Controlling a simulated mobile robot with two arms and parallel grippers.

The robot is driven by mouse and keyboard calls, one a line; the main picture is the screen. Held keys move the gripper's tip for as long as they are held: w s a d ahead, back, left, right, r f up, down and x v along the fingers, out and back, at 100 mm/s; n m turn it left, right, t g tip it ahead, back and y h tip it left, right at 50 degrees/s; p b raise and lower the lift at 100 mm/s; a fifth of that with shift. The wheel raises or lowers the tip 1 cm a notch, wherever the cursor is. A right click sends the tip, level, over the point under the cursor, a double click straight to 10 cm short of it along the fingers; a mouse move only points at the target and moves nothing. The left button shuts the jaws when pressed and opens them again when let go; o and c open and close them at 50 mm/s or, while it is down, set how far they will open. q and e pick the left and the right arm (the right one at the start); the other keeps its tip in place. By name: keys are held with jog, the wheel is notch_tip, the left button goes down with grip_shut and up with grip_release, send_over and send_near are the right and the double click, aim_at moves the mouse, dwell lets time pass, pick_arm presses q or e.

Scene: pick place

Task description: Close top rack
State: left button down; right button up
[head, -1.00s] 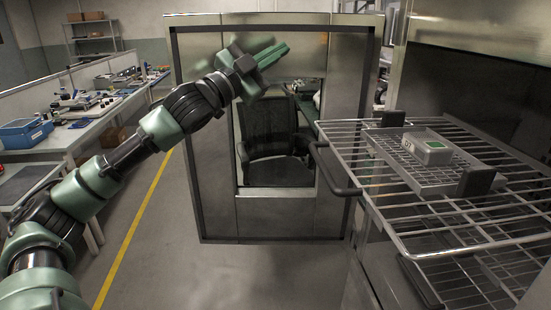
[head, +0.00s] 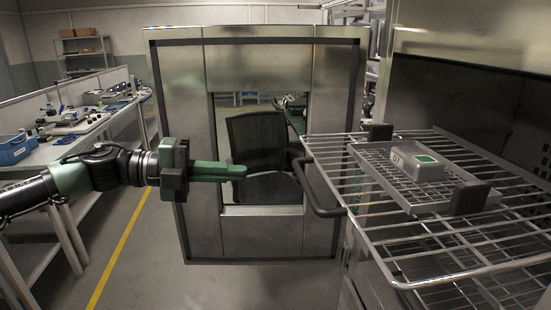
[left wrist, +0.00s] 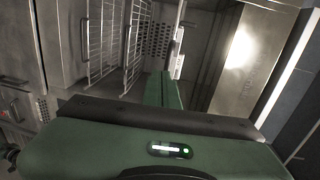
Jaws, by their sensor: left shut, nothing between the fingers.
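The wire top rack (head: 430,245) sticks out of the open metal oven on the right in the head view. Its dark handle (head: 318,192) is at its left front edge. A perforated tray (head: 372,160) with a grey and green box (head: 416,166) lies on the rack. My left gripper (head: 240,172) is shut and empty, pointing right, a short way left of the handle and apart from it. Its green fingers also show in the left wrist view (left wrist: 160,90), where wire racks (left wrist: 100,40) stand sideways beyond them. My right gripper is out of view.
The open oven door (head: 190,225) with a window stands behind my left gripper; a chair (head: 257,140) shows through it. A second rack (head: 480,298) lies below the top one. A workbench (head: 30,170) runs along the left. The floor between is clear.

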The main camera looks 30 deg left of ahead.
pick_arm(q)
jog(key=r+p+x, duration=0.1)
jog(key=p+x, duration=0.4)
jog(key=x, duration=0.3)
jog(key=shift+w+d, duration=0.25)
jog(key=shift+w, duration=0.05)
jog(key=shift+r, duration=0.1)
